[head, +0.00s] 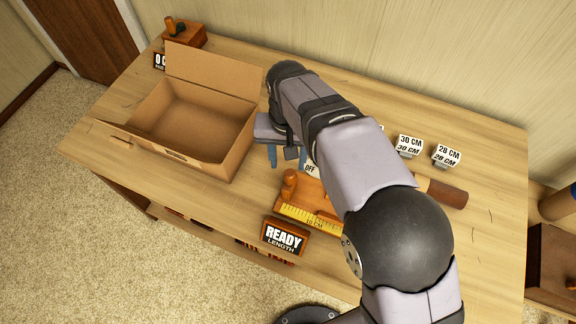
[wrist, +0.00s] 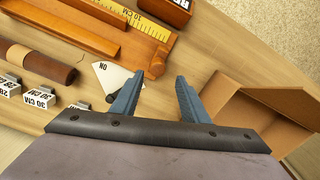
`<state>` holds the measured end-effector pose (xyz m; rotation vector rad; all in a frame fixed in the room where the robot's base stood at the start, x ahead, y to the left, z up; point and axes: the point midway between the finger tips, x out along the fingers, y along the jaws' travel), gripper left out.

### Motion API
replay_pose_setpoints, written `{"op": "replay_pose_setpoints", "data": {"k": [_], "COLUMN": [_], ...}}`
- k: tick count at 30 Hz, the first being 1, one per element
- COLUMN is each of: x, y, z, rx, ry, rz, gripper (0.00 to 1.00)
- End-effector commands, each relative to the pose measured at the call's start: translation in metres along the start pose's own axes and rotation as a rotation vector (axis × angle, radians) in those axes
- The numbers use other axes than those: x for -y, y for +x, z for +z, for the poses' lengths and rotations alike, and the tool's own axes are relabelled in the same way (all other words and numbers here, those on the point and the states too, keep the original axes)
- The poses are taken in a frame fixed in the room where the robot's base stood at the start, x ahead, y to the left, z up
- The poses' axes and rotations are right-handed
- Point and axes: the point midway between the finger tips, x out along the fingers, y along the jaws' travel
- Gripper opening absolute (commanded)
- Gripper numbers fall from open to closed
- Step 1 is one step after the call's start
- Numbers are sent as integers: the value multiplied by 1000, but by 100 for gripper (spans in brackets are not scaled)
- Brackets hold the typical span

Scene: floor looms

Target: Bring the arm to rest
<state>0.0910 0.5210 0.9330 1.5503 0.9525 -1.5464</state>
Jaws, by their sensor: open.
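My gripper (head: 287,157) is over the middle of the wooden table (head: 483,160), just right of the open cardboard box in the head view. In the wrist view my gripper (wrist: 151,98) has its two blue fingers spread apart with nothing between them. Bare table shows beyond the fingertips. My arm crosses the table and hides part of a wooden measuring jig (head: 291,187) with a yellow ruler.
An open, empty-looking cardboard box (head: 240,143) stands left. A READY LENGTH sign (head: 285,238) is at the front edge. White 30 CM (head: 408,146) and 28 CM (head: 446,156) markers and a brown roll (head: 446,194) lie right. A white ON/OFF plate (wrist: 112,82) is close to the fingers.

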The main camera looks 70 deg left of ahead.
Motion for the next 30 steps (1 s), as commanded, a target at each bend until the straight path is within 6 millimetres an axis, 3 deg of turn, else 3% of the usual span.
{"op": "replay_pose_setpoints", "data": {"k": [6, 20, 23, 26, 30], "x": [0, -3, -18, -50, -123], "y": [-12, -12, -14, -18, -23], "z": [0, 0, -2, -5, -1], "rx": [-1, 0, -1, -1, 0], "ry": [0, 4, 25, 71, 175], "rz": [-1, 0, 0, 1, 2], "gripper": [41, 41, 41, 41, 41]}}
